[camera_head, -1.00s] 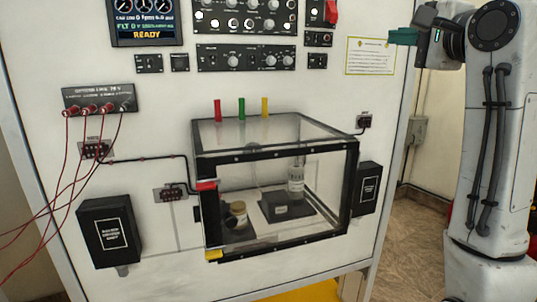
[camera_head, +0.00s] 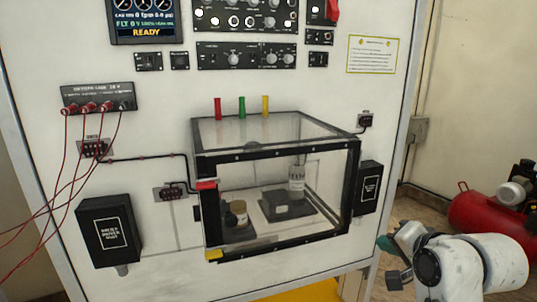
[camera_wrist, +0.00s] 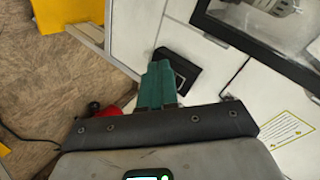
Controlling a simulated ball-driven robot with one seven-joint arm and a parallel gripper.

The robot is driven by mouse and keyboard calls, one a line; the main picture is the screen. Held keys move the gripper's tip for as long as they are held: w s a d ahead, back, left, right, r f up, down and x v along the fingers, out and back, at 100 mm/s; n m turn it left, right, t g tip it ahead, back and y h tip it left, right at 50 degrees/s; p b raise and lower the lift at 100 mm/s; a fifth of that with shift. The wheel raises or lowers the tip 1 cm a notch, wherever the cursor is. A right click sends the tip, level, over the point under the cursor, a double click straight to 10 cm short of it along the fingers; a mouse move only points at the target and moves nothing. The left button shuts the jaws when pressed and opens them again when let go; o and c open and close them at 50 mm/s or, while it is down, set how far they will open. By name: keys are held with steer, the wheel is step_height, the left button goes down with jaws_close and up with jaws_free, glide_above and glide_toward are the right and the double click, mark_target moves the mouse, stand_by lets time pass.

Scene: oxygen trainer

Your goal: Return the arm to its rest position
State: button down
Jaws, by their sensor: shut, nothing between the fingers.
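My gripper (camera_wrist: 158,85) shows in the wrist view with its green fingers together and nothing between them. In the head view the green fingertip of my gripper (camera_head: 384,243) is at the lower right, beside the right edge of the white panel (camera_head: 160,60). My arm (camera_head: 470,265) is folded low at the lower right corner. The gripper touches nothing that I can see.
A clear box with a black frame (camera_head: 277,152) is mounted on the panel, holding a jar and a bottle. Red cables (camera_head: 62,165) hang at the left. A red tank (camera_head: 490,208) stands on the floor at the right. A black box (camera_head: 367,188) is near my gripper.

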steer(key=s+f+n+g+h, duration=0.2)
steer(key=s+f+n+g, duration=0.35)
steer(key=s+f, duration=1.55)
steer(key=s+d+f+n+g, duration=0.1)
steer(key=s+f, duration=0.3)
steer(key=s, duration=0.5)
steer(key=s+d+f+n+g, duration=0.1)
steer(key=s+f+g, duration=0.3)
steer(key=s, duration=0.6)
steer(key=shift+s+f+n+h, duration=0.15)
steer(key=shift+f+n+h, duration=0.35)
steer(key=shift+n, duration=0.35)
steer(key=c, duration=1.8)
jaws_free()
steer(key=shift+d, duration=0.1)
